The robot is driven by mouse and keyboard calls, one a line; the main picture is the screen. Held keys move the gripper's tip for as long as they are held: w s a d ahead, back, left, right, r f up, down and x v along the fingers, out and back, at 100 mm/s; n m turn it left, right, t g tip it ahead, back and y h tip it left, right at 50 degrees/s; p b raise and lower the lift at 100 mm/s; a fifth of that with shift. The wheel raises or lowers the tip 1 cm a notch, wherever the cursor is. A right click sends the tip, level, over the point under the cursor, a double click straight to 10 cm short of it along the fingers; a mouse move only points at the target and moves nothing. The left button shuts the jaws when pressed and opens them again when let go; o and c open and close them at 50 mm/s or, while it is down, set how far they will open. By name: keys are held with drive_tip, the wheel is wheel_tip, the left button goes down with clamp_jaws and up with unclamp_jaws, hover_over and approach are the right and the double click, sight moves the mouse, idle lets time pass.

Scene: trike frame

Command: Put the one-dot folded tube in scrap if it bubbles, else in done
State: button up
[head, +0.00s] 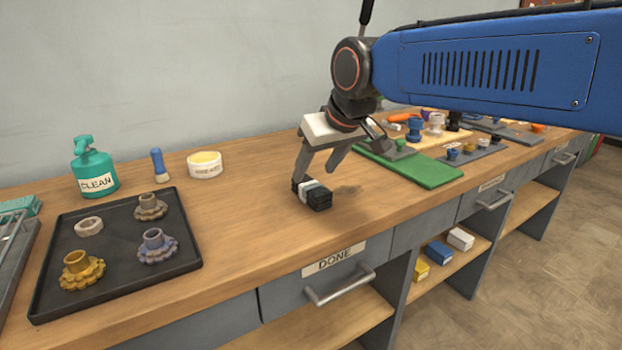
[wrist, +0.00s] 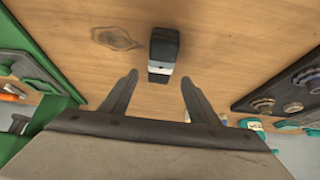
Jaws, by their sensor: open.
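A black folded tube with a pale band (head: 313,194) lies on the wooden bench top, just behind the drawer labelled DONE (head: 335,260). It also shows in the wrist view (wrist: 164,50), ahead of the fingertips. No dot can be made out on it. My gripper (head: 318,168) is open just above and behind the tube, its fingers pointing down. In the wrist view the open fingers (wrist: 160,85) stand either side of the tube's near end, with nothing held. No scrap container can be made out, and no bubbles show.
A black tray (head: 110,290) with several cogs stands at left, near a green CLEAN bottle (head: 95,168), a blue-handled tool (head: 159,165) and a round tub (head: 205,164). A green mat (head: 430,172) and more parts lie at right. Bench around the tube is clear.

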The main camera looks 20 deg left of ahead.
drive_tip(key=shift+v, duration=2.8)
